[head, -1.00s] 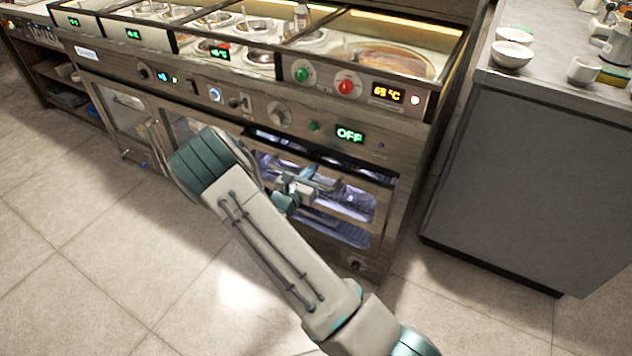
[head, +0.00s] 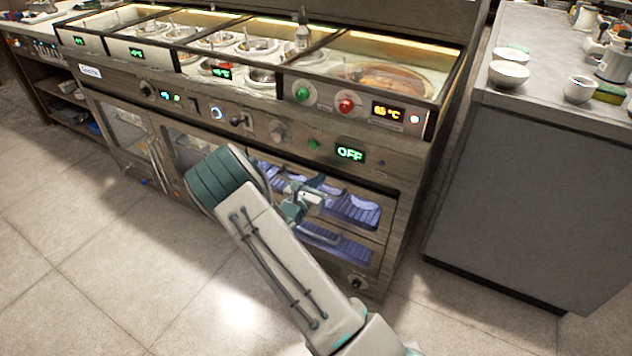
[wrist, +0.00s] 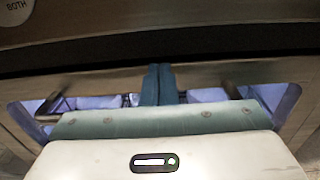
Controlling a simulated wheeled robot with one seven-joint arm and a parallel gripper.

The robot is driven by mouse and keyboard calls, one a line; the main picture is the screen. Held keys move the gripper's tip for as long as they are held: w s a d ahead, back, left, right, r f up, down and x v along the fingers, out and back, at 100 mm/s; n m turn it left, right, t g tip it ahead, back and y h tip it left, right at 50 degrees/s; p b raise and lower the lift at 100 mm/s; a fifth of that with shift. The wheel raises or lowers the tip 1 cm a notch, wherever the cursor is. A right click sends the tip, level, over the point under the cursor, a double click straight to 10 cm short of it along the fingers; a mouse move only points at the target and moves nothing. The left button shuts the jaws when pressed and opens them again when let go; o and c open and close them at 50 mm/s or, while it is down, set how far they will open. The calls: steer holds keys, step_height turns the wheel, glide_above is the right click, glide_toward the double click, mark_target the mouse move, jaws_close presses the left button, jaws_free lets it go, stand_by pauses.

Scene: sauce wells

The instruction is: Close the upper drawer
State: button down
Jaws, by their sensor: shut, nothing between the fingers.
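The upper drawer (head: 352,208) is in the right part of the steel counter, under the green OFF display. Its front has a metal frame around a window, with purple-lit ribbed trays showing behind it. It looks about level with the counter front, but I cannot tell whether a small gap remains. My gripper (wrist: 158,84) is shut and empty, its two blue-teal fingers pressed together in front of the drawer's metal top rail (wrist: 230,74). I cannot tell whether the fingertips touch it. In the head view my arm hides the drawer's left part.
A lower lit compartment (head: 335,246) is under the upper drawer. Food wells and knobs top the counter. A grey cabinet (head: 530,190) with bowls stands to the right, across a narrow gap. The tiled floor (head: 110,280) in front is clear.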

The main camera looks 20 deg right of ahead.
steer(key=p+v, duration=0.2)
steer(key=v, duration=1.2)
steer(key=s+d+r+m+g+y+p, duration=0.1)
steer(key=s+d+r+m+g+p, duration=0.25)
steer(key=s+r+m, duration=0.35)
steer(key=s+d+r+m+g+y+p, duration=0.1)
steer(key=s+d+r+m+g+p, duration=0.3)
steer(key=r, duration=0.4)
steer(key=s+d+r+m+g+p, duration=0.35)
steer(key=r+m+g, duration=0.25)
steer(key=r, duration=0.2)
steer(key=s+a+r+m+t+y+p, duration=0.1)
steer(key=s+a+r+m+y+p, duration=0.1)
steer(key=r, duration=0.4)
steer(key=s+a+r+m+t+y+p, duration=0.1)
steer(key=s+a+r+m+y+p, duration=0.2)
steer(key=s+r+m+y+p, duration=0.1)
steer(key=s+a+r+m+t+y+p, duration=0.1)
steer(key=s+a+r+m+y+p, duration=0.1)
steer(key=s+r+m+y+p, duration=0.2)
steer(key=s+r, duration=0.3)
steer(key=r, duration=0.3)
steer(key=shift+a+r+y, duration=0.2)
steer(key=shift+a+y, duration=0.2)
steer(key=shift+t, duration=0.25)
